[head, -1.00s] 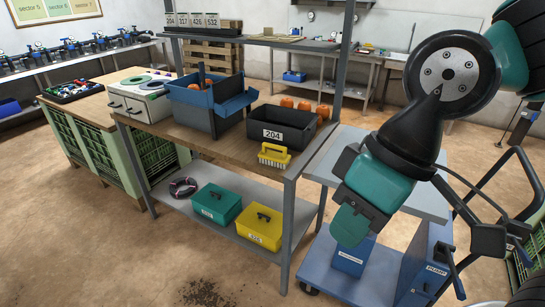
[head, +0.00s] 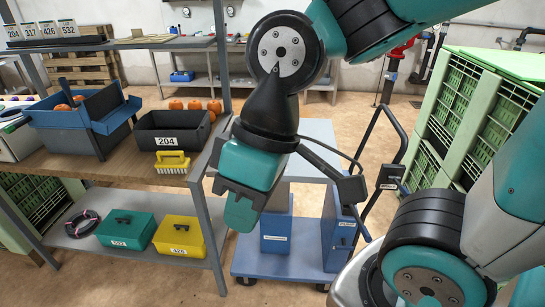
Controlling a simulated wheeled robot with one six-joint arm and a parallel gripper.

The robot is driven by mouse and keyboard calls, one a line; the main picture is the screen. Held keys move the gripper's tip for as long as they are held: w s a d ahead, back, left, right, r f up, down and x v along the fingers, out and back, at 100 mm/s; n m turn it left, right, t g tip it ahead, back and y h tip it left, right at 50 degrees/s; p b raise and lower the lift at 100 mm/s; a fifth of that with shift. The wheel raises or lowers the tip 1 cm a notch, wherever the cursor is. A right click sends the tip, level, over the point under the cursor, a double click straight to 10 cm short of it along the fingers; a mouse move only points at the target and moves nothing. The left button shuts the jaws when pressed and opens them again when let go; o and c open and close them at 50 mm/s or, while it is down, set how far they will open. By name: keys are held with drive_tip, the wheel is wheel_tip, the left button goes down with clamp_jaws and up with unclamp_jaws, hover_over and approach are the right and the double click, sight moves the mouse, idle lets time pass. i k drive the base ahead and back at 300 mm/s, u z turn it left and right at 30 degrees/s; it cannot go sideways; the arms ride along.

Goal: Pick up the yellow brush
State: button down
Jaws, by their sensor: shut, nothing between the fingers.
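The yellow brush (head: 172,162) rests on the front edge of the wooden bench top (head: 115,165), bristles facing the front. It stands just in front of the black bin labelled 204 (head: 172,134), near the bench's right corner post. My gripper (head: 240,212) hangs to the right of the brush in the picture, pointing down in front of the bench's right end and the blue cart. It is shut and empty, apart from the brush. Its fingertips are partly hidden by its own teal and dark housing.
A blue open toolbox (head: 75,125) and orange round things stand on the bench. A grey corner post (head: 221,70) rises near the brush. The lower shelf holds a green case (head: 126,230) and a yellow case (head: 179,236). A blue cart (head: 285,262) stands right of the bench.

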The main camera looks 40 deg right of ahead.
sight(182, 165)
drive_tip(key=u, duration=0.45)
drive_tip(key=i, duration=1.15)
drive_tip(key=z, duration=0.7)
